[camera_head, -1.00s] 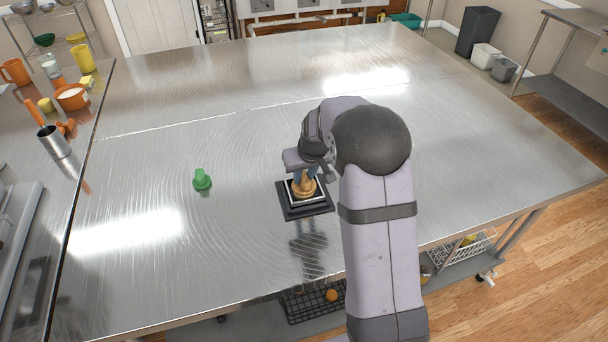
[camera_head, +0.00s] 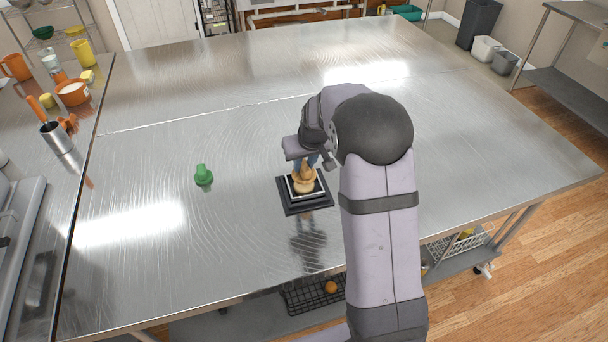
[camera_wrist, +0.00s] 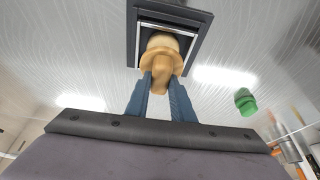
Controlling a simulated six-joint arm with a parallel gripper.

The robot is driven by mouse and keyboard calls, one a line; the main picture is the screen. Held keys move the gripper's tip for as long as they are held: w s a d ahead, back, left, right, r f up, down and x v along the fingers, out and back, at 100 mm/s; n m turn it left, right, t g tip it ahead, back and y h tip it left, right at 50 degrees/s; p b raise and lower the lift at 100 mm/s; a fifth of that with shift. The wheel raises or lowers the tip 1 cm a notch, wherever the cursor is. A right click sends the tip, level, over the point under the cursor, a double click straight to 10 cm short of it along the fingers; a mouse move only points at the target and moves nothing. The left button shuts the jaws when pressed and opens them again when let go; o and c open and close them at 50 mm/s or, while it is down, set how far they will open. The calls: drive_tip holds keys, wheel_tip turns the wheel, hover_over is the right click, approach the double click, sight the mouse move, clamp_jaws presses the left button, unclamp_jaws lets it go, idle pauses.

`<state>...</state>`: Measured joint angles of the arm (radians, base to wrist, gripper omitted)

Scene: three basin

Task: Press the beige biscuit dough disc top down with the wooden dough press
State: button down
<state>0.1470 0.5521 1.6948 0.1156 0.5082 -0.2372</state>
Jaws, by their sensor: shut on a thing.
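The wooden dough press (camera_head: 306,172) is upright between the fingers of my gripper (camera_head: 308,162), which is shut on its handle. It also shows in the wrist view (camera_wrist: 161,66), with the blue fingers on both sides of the handle. The paler beige dough disc (camera_head: 303,187) lies below the press, on the black square tray (camera_head: 291,207) with a light inner frame. In the wrist view the disc (camera_wrist: 163,42) is partly hidden behind the press. I cannot tell whether a small gap separates press and disc.
A small green knobbed piece (camera_head: 203,176) stands on the steel table left of the tray. Orange and yellow kitchenware (camera_head: 72,93) stands on the counter at far left. The table around the tray is largely clear.

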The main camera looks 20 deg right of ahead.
drive_tip(key=shift+f, duration=0.2)
drive_tip(key=shift+f+b, duration=1.25)
drive_tip(key=shift+f, duration=0.2)
idle(0.9)
drive_tip(key=shift+r+p, duration=1.1)
drive_tip(key=shift+r, duration=0.35)
drive_tip(key=shift+f, duration=0.25)
drive_tip(key=shift+f+b, duration=1.25)
drive_tip(key=shift+f, duration=0.35)
idle(0.4)
drive_tip(key=shift+r+p, duration=1.05)
drive_tip(key=shift+r, duration=0.5)
